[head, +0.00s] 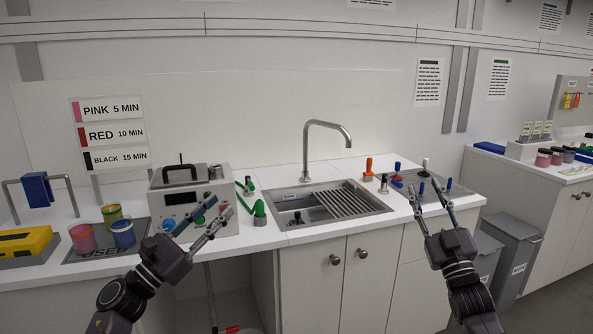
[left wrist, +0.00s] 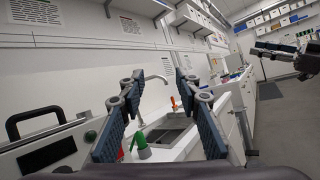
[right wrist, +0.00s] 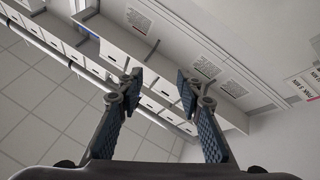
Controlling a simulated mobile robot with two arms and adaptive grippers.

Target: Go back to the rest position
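My left gripper (head: 207,221) is open and empty, in front of the grey machine on the counter in the head view. Its two spread fingers (left wrist: 160,108) show in the left wrist view with nothing between them. My right gripper (head: 432,193) is open and empty, raised in front of the counter's right part in the head view. Its spread fingers (right wrist: 160,92) show in the right wrist view with only wall and shelving behind them.
A sink (head: 290,208) with a tap (head: 348,133) sits between my grippers. Colored jars (head: 82,238) stand at the left beside a yellow box (head: 22,245). A grey machine (head: 167,203) is behind my left gripper. Grey bins (head: 515,250) stand at the right.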

